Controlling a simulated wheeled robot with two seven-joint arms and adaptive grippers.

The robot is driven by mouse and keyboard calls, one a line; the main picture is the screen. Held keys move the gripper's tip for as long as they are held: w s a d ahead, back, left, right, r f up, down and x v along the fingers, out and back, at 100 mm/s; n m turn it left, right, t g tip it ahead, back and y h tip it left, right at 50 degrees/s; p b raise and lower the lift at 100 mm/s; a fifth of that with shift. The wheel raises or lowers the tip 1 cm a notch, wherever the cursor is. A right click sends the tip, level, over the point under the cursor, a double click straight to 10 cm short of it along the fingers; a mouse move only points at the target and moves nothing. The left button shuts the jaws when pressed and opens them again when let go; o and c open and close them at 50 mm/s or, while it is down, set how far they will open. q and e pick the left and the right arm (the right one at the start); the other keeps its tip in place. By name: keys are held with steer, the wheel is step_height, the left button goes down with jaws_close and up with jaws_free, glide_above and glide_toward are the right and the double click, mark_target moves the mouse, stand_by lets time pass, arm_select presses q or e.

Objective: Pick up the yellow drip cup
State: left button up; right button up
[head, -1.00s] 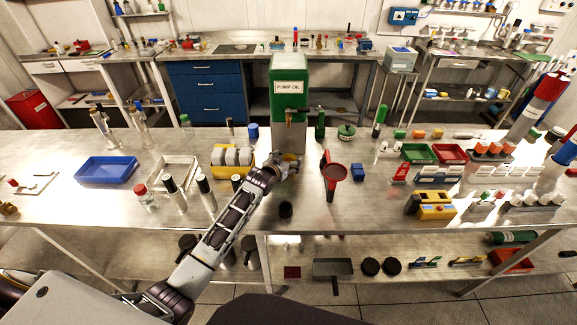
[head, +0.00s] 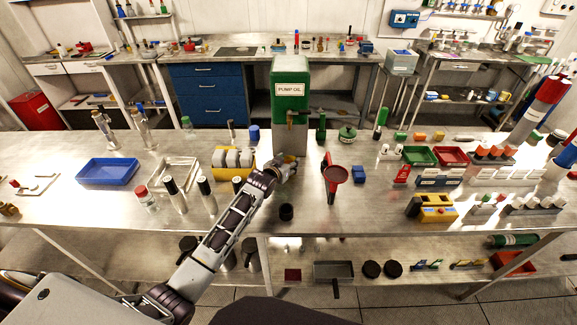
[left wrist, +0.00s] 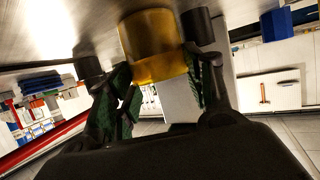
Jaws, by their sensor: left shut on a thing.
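The yellow drip cup (left wrist: 152,40) shows in the left wrist view as a gold-yellow cylinder between the two dark fingers. My left gripper (left wrist: 146,62) is shut on it. In the head view my left gripper (head: 287,168) is low over the bench, in front of the green and grey pump oil dispenser (head: 290,90) and its brass tap (head: 291,119). The cup is mostly hidden by the gripper there, and I cannot tell whether it touches the bench. My right gripper is not in view.
A yellow holder with grey rolls (head: 233,160) stands close left of the gripper. The bench (head: 375,215) is bare at front right of the gripper.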

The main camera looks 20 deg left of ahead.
arm_select(q)
steer(key=shift+r, duration=0.2)
step_height(320, 180, up, 10)
steer(key=shift+f, duration=0.15)
stand_by(0.4)
steer(key=shift+f, duration=0.1)
stand_by(0.4)
